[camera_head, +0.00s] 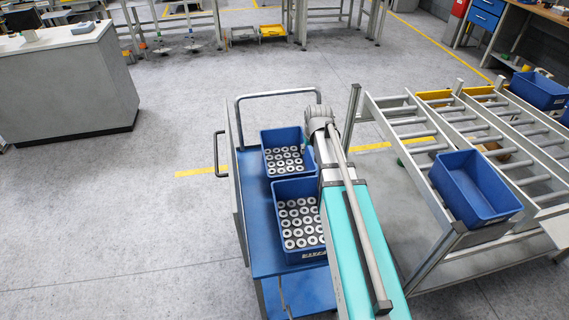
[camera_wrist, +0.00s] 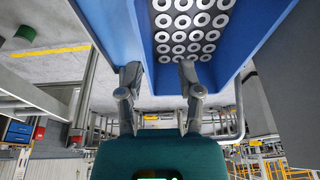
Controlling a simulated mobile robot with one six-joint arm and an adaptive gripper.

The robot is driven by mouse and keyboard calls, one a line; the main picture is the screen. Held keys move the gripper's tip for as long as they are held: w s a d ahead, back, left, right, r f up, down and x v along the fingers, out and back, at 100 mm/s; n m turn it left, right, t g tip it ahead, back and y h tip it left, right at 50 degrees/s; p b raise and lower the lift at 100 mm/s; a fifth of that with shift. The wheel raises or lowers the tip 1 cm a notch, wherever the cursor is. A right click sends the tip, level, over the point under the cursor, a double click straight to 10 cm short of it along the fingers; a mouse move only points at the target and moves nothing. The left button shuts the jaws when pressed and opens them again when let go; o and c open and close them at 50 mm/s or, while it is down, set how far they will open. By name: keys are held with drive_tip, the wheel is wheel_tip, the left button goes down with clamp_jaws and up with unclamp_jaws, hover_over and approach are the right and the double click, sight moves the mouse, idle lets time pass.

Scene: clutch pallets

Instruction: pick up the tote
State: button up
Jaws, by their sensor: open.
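Two blue totes stand on a blue cart, a front tote (camera_head: 297,256) and a back tote (camera_head: 283,139). Both hold several grey rings in rows. In the wrist view a blue tote (camera_wrist: 258,28) with rings (camera_wrist: 185,22) fills the top; I cannot tell which of the two it is. In the head view my arm hides the gripper and covers the right side of the front tote.
The cart (camera_head: 279,233) has a grey rail frame. A roller rack (camera_head: 428,147) stands to the right with an empty blue tote (camera_head: 474,188) at its near end and another tote (camera_head: 538,91) farther back. A grey counter (camera_head: 65,85) is at the left. The floor between is clear.

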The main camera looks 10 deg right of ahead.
drive_tip(key=t, duration=0.1)
approach(307, 151)
wheel_tip(307, 151, up, 3)
drive_tip(key=shift+s+d+f, duration=0.1)
drive_tip(key=shift+s+d, duration=0.05)
drive_tip(key=shift+s, duration=0.35)
drive_tip(key=b+x, duration=0.7)
drive_tip(key=x, duration=0.1)
drive_tip(key=shift+w+f+b, duration=0.15)
drive_tip(key=shift+f+b, duration=0.15)
drive_tip(key=shift+b, duration=0.1)
drive_tip(key=shift+d, duration=0.1)
drive_tip(key=shift+w+b+x, duration=0.2)
drive_tip(key=shift+b+x, duration=2.1)
drive_tip(key=shift+x, duration=0.3)
drive_tip(key=shift+r, duration=0.1)
